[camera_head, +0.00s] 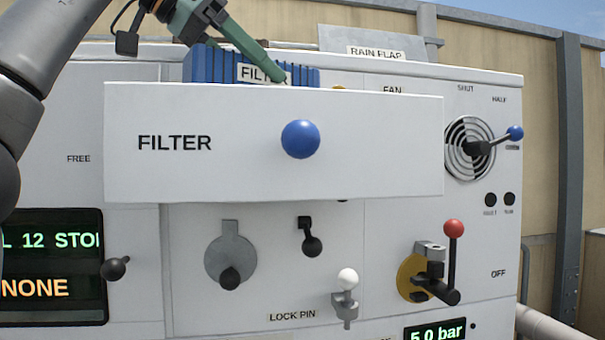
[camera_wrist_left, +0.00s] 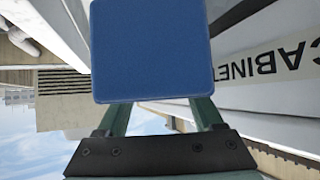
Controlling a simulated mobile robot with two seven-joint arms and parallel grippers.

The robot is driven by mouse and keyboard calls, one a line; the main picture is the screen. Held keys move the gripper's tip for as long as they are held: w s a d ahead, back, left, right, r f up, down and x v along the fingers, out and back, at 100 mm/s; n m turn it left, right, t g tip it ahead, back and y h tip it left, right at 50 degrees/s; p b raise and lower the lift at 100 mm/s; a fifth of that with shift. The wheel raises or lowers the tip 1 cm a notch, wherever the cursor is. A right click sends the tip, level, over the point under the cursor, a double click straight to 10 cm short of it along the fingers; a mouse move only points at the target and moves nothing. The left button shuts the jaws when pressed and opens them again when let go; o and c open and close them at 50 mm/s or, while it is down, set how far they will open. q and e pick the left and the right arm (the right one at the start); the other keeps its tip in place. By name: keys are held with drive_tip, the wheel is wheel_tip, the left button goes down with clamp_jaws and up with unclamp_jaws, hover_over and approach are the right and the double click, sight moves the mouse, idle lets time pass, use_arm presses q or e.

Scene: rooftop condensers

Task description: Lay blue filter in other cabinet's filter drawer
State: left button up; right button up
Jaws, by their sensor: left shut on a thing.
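The blue filter (camera_head: 205,66) has ribbed sides and a white FILTER label. In the head view it shows just above and behind the front of the filter drawer (camera_head: 240,180), which hides its lower part. The drawer front is white with a blue round knob (camera_head: 300,139) and stands out from the cabinet. My left gripper (camera_head: 272,72) reaches down from above and is shut on the filter. In the left wrist view the filter (camera_wrist_left: 152,50) fills the space between the green fingers. I cannot tell whether it touches the drawer floor. My right gripper is not in view.
The cabinet (camera_head: 490,245) carries a fan lever with a blue ball (camera_head: 515,132), a red-knobbed lever (camera_head: 453,229), a white-topped lock pin (camera_head: 347,280) and a display (camera_head: 50,268). A RAIN FLAP label is at the top. A fence stands behind.

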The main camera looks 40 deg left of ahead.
use_arm(q)
drive_tip(key=shift+d, duration=0.15)
drive_tip(key=shift+s+d+f, duration=0.1)
drive_tip(key=shift+s+f, duration=0.2)
drive_tip(key=shift+f, duration=0.7)
drive_tip(key=shift+w+a+f, duration=0.1)
drive_tip(key=shift+a+f, duration=0.05)
drive_tip(key=shift+f, duration=0.9)
drive_tip(key=shift+w+a+f, duration=0.1)
drive_tip(key=shift+f, duration=2.75)
drive_tip(key=shift+f, duration=0.1)
drive_tip(key=o, duration=1.4)
drive_tip(key=shift+c, duration=0.2)
